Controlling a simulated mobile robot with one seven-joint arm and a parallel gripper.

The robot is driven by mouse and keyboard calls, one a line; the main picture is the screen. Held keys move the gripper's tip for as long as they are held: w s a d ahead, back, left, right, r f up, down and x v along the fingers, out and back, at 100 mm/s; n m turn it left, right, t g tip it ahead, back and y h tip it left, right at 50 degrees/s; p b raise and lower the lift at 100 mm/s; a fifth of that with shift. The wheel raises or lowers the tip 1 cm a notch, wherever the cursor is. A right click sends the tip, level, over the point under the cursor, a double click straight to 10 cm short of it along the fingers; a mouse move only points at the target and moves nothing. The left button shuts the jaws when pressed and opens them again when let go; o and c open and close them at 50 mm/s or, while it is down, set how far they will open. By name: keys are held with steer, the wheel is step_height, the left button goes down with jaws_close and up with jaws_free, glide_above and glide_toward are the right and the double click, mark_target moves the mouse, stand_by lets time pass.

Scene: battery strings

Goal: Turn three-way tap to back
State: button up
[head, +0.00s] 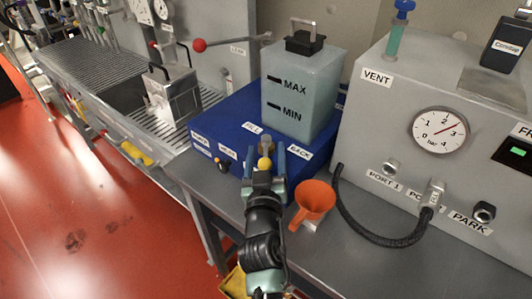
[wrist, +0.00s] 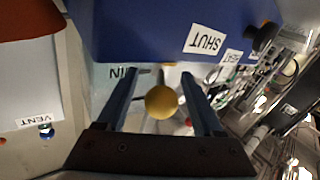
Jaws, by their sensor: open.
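My gripper (head: 265,158) is open, with one blue finger on each side of the knob. In the wrist view the yellow ball (wrist: 161,102) sits between the open fingers (wrist: 160,88), with gaps visible on both sides. The tap's body is mostly hidden behind the ball and my gripper.
An orange funnel (head: 313,202) stands close to the right of my gripper. A black hose (head: 375,236) curves from the grey gauge unit (head: 375,130). A small dark knob (head: 222,163) is on the box's left. The tank (head: 300,95) stands above.

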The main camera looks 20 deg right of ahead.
steer(key=shift+s+a, duration=0.1)
steer(key=b+v, duration=0.2)
steer(key=v, duration=1)
steer(key=shift+s, duration=0.3)
steer(key=shift+a, duration=0.1)
